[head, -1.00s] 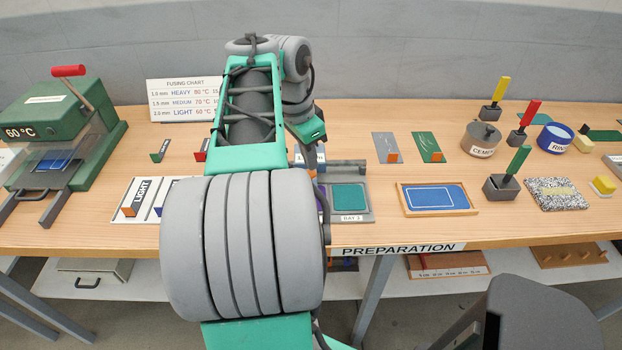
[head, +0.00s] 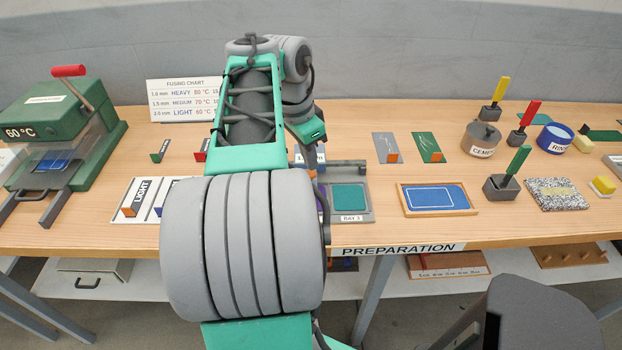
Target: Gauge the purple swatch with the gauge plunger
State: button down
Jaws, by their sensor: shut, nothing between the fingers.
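A thin strip of purple (head: 320,204), which looks like the edge of the purple swatch, shows just right of my arm. The rest of the purple piece is hidden behind my arm. A grey bar (head: 348,167) runs along the back of the tray. I cannot pick out the gauge plunger; my arm covers the area left of the tray. My gripper is hidden behind my own arm links, so its place relative to the swatch cannot be seen.
A blue panel in a wooden frame (head: 438,199) lies right of the tray. A cement pot (head: 481,140) and brush holders stand farther right. The green press (head: 62,130) reads 60 °C at the left. The light-labelled board (head: 125,187) lies left of my arm.

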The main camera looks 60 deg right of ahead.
jog(key=shift+f+b, duration=1.45)
jog(key=shift+f, duration=0.15)
dwell(0.4)
jog(key=shift+r, duration=0.1)
notch_tip(320, 180, up, 7)
jog(key=p, duration=0.6)
jog(key=shift+r, duration=0.1)
jog(key=w+a+f+n+t, duration=0.3)
jog(key=w+a+n, duration=1.2)
jog(key=a, duration=0.4)
jog(key=a+f+n+y, duration=0.1)
jog(key=a+f+n, duration=0.1)
jog(key=a+n, duration=0.3)
jog(key=a+f+n+t, duration=0.1)
jog(key=a+f+n, duration=0.2)
jog(key=a, duration=1)
jog(key=shift+w+a+n+t+y, duration=0.3)
jog(key=shift+n+y, duration=0.1)
jog(key=shift+n, duration=0.5)
